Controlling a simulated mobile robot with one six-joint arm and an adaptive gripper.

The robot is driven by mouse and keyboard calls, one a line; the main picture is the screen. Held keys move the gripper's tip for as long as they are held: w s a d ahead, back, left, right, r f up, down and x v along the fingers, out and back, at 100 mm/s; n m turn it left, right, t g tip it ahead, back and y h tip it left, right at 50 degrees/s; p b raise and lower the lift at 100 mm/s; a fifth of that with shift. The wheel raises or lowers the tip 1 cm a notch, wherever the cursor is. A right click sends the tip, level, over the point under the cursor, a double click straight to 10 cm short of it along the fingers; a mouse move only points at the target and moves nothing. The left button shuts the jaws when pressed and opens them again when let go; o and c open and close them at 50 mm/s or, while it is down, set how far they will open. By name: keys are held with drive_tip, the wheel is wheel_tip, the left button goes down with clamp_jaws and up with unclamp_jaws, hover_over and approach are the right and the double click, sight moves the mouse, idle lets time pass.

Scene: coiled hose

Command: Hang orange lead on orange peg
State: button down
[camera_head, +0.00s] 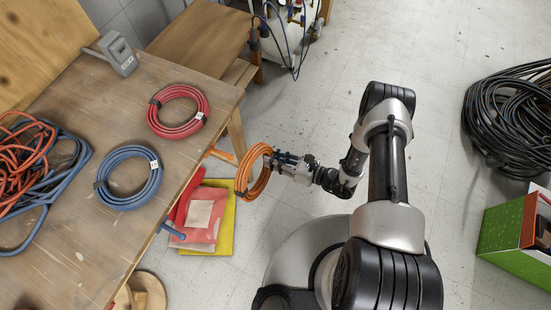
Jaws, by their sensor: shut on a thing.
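The orange lead (244,172) is a coiled ring held in the air, standing roughly on edge. My gripper (275,160) is shut on the right side of the coil. The orange peg (223,155) sticks out from the bench's right edge, just left of the coil. In the picture a small gap shows between the peg's tip and the coil. I cannot tell the difference in height or depth between them. The far end of my gripper's fingers is partly hidden by the coil.
On the wooden bench (70,265) lie a red coil (153,118), a blue coil (102,190) and tangled red and blue cords. A blue peg (173,231) juts from the same edge. Red and yellow flat items (222,240) lie below. Black cable (490,125) lies far right.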

drive_tip(key=b+x, duration=0.3)
drive_tip(key=x, duration=0.8)
drive_tip(key=shift+w+a, duration=0.2)
drive_tip(key=shift+a, duration=0.1)
idle(0.8)
idle(0.7)
drive_tip(key=c, duration=1.3)
unclamp_jaws()
